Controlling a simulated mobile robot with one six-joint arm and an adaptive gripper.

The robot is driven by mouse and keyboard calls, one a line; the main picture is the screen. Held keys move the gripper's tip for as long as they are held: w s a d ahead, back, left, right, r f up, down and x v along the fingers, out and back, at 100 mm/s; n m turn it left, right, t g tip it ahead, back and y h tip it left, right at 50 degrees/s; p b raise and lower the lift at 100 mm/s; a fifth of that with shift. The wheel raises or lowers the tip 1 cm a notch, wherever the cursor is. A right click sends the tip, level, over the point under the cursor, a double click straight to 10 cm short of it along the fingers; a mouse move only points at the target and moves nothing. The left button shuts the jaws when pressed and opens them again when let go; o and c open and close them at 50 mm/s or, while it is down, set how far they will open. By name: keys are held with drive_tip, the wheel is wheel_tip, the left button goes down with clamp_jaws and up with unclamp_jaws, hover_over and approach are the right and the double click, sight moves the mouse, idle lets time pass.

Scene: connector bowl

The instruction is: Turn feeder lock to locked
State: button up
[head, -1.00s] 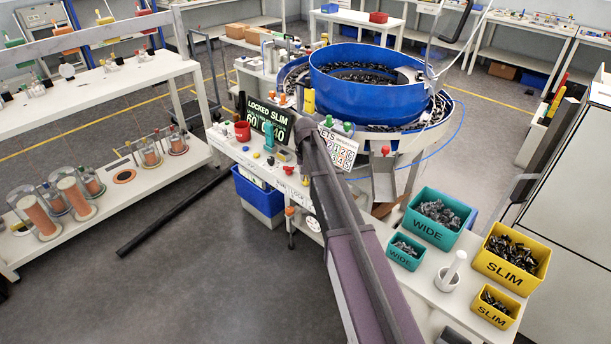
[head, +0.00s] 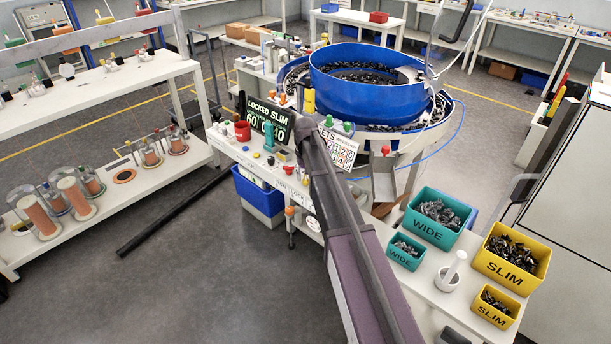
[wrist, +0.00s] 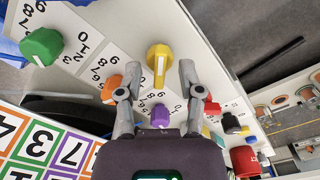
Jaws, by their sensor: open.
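The feeder's blue bowl (head: 350,99) holds many dark parts. A dark display (head: 267,122) beside it reads "LOCKED SLIM" with figures below. A yellow knob (wrist: 159,57) with a pale pointer line stands in the wrist view. My gripper (wrist: 161,67) is open, its two fingertips to the left and right of this knob, with gaps visible on both sides. In the head view my arm hides most of the gripper. A worded label (head: 302,195) on the panel's front edge is partly hidden and too small to read surely. I cannot tell which control is the feeder lock.
Near the gripper are a green knob (wrist: 42,46), an orange knob (wrist: 111,89), a purple knob (wrist: 160,116) and a red cup-like part (wrist: 245,161). Teal bins (head: 438,217) and yellow bins (head: 511,255) stand at the right.

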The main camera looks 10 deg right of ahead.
sight(306, 176)
drive_tip(key=n, duration=1.6)
drive_tip(key=shift+n, duration=0.3)
wheel_tip(306, 176, up, 14)
drive_tip(key=p, duration=1.4)
drive_tip(key=s+f+m+b, duration=0.3)
drive_tip(key=s+m, duration=0.2)
drive_tip(key=s, duration=0.5)
drive_tip(key=s+f+m+b, duration=0.4)
drive_tip(key=s+m, duration=0.1)
drive_tip(key=s, duration=0.5)
drive_tip(key=s+f+m+b, duration=0.4)
drive_tip(key=s+m, duration=0.2)
drive_tip(key=s, duration=0.4)
drive_tip(key=shift+a, duration=0.4)
drive_tip(key=shift+f, duration=0.1)
